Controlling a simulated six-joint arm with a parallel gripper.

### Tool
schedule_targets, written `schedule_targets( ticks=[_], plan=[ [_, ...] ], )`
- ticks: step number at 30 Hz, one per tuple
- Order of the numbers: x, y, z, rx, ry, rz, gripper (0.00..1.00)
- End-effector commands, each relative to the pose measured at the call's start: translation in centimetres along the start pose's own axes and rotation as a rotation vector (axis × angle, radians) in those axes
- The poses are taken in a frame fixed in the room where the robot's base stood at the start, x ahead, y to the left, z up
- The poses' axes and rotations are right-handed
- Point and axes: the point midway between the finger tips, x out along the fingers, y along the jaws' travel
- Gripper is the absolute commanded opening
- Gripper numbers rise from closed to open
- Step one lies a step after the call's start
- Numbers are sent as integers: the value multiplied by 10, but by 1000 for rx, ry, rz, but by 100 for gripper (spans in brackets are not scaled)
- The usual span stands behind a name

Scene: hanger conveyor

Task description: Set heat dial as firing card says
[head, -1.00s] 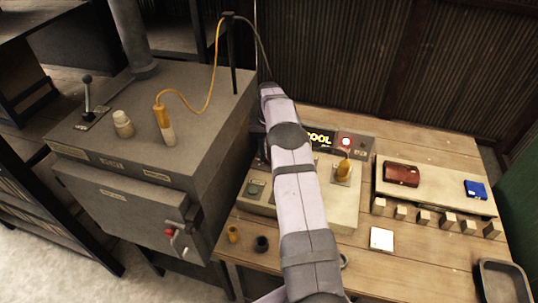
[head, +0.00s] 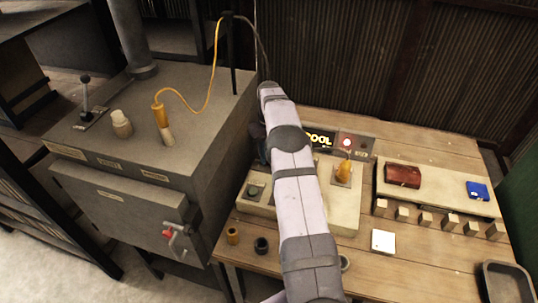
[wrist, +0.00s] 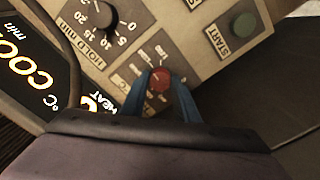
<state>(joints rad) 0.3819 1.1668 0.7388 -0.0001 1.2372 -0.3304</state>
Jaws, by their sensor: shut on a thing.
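The wrist view shows a red dial (wrist: 159,79) on a beige control panel (wrist: 185,25). My gripper (wrist: 160,88) has its blue fingers on both sides of this dial and is shut on it. Fine scale marks surround the dial, but its exact setting is too small to read. The display (wrist: 35,65) shows large COOL lettering and a HEAT label near the dial. In the head view my arm covers the dial and the fingertips. A small white card (head: 383,241) lies on the table; no writing on it can be made out.
A black hold-minutes dial (wrist: 101,14) and a green START button (wrist: 245,24) flank the red dial. In the head view a grey kiln (head: 150,130) stands left, and a shelf with a brown case (head: 402,176) and blue item (head: 477,190) right.

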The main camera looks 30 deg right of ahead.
Motion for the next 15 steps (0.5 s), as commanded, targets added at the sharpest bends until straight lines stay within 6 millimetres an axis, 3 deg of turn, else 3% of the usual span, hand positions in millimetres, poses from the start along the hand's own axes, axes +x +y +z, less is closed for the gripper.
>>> schedule_targets(
  ticks=[8, 9, 11, 15],
  plan=[
    [-2, 0, -1, 0, 5, 1, 5],
    [-2, 0, -1, 0, 5, 1, 30],
    [-2, 0, -1, 0, 5, 1, 44],
    [-1, 0, -1, 1, 3, 1, 46]
  ],
)
